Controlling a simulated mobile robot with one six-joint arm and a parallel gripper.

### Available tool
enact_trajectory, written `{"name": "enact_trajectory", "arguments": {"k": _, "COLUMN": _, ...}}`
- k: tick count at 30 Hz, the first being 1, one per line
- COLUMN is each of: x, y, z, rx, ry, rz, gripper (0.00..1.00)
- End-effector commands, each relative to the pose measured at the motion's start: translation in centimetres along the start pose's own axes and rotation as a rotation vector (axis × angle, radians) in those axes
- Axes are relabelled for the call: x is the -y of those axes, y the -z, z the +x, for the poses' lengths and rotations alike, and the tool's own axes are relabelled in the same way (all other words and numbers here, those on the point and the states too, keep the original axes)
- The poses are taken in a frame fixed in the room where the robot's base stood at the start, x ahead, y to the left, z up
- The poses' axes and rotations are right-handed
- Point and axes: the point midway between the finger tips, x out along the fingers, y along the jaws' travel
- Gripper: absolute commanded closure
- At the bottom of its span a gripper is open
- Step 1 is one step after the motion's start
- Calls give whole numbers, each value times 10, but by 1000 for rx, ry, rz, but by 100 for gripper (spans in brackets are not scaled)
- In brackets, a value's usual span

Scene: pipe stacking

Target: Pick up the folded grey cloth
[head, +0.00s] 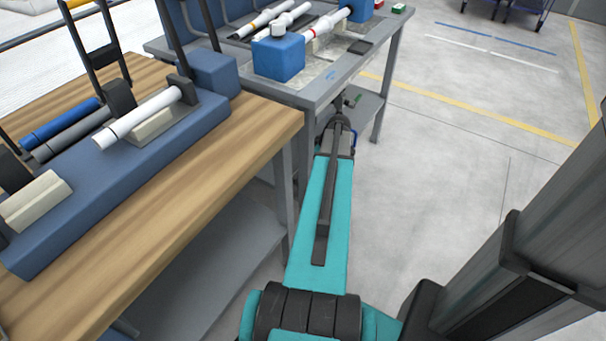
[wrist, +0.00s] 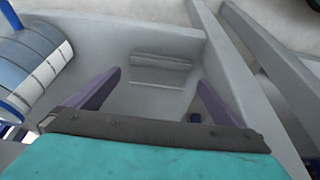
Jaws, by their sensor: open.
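I cannot clearly make out the folded grey cloth. A small flat dark grey piece (head: 360,47) lies near the right edge of the metal table in the head view; I cannot tell if it is the cloth. My gripper shows in the wrist view (wrist: 160,77) with its two purple fingers wide apart and nothing between them. Behind the fingers is a light grey surface with a ribbed grey patch (wrist: 160,64), which I cannot identify. In the head view my teal arm reaches toward the metal table's near corner, its end low beside the table's edge.
The metal table (head: 328,80) holds blue blocks (head: 278,57) and white pipes. A wooden table (head: 215,150) at left carries a blue rack with blue, grey and white pipes. Open floor (head: 460,120) with yellow lines lies at right.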

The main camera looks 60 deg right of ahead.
Motion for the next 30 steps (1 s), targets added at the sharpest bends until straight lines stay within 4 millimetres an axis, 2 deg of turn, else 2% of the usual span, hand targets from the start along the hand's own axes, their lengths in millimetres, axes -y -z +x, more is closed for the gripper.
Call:
{"name": "enact_trajectory", "arguments": {"k": 11, "x": 0, "y": 2, "z": 1, "rx": 0, "ry": 0, "rz": -1, "gripper": 0}}
{"name": "enact_trajectory", "arguments": {"k": 17, "x": 0, "y": 15, "z": 7, "rx": 0, "ry": 1, "rz": -3, "gripper": 0}}
{"name": "enact_trajectory", "arguments": {"k": 24, "x": 1, "y": 13, "z": 41, "rx": 0, "ry": 2, "rz": -2, "gripper": 0}}
{"name": "enact_trajectory", "arguments": {"k": 30, "x": 1, "y": 13, "z": 55, "rx": 0, "ry": 2, "rz": -2, "gripper": 0}}
